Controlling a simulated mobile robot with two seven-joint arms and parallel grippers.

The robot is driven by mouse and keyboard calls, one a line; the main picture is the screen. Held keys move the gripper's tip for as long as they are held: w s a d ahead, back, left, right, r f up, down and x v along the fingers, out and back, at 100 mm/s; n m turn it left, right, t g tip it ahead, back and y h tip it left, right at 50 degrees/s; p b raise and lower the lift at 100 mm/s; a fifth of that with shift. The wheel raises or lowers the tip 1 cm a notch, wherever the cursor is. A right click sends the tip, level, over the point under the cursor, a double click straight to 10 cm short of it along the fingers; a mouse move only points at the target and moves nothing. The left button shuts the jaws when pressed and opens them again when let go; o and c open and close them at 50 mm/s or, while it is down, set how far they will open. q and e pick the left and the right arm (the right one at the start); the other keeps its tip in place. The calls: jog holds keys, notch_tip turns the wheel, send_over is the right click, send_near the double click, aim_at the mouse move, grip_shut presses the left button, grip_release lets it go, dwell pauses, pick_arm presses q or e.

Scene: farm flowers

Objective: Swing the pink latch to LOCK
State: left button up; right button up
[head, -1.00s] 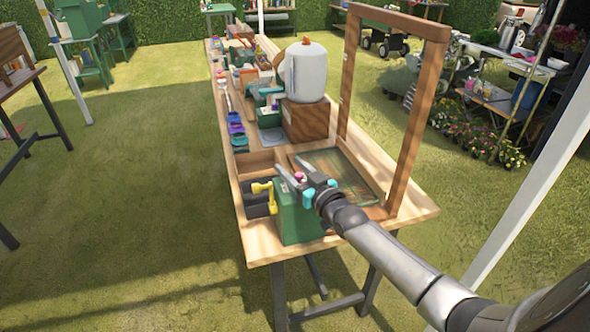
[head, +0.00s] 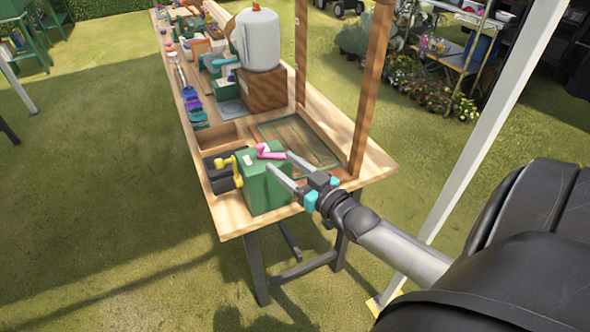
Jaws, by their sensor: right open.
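The pink latch (head: 268,152) sits on top of the green box (head: 262,192), near the box's far right corner. The box stands at the near end of the wooden table. My right gripper (head: 278,162) comes in from the right, its two fingers apart, with nothing visible between them. One fingertip is close beside the pink latch, and the other is by the box's right side. I cannot tell whether they touch. Any LOCK marking is too small to read. My left gripper is not in view.
A wooden frame (head: 372,85) rises at right. A white tank (head: 257,40) on a wooden block stands farther back.

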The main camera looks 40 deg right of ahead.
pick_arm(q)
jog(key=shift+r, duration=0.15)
pick_arm(e)
jog(key=shift+s+d, duration=0.1)
jog(key=shift+s, duration=1.45)
jog(key=s+a+f+g+h+b, duration=0.1)
jog(key=s+f+g, duration=0.4)
jog(key=f, duration=1)
jog(key=s+a+f+g+b, duration=0.1)
jog(key=s+f+g, duration=0.35)
jog(key=f, duration=1.05)
pick_arm(q)
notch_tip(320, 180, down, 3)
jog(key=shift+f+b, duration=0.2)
jog(key=shift+b, duration=0.35)
pick_arm(e)
jog(key=s+a+f+g, duration=0.2)
jog(key=s+f, duration=0.4)
jog(key=s, duration=0.3)
jog(key=s+a+f+n+g, duration=0.1)
jog(key=s+a+f+g, duration=0.2)
jog(key=s, duration=0.6)
jog(key=s+a+f+n+g, duration=0.1)
jog(key=s+a+f+g, duration=0.1)
jog(key=s+a+f, duration=0.4)
notch_tip(320, 180, down, 3)
jog(key=s, duration=0.3)
jog(key=shift+a, duration=0.2)
jog(key=shift+w+g, duration=0.1)
jog(key=shift+g, duration=0.15)
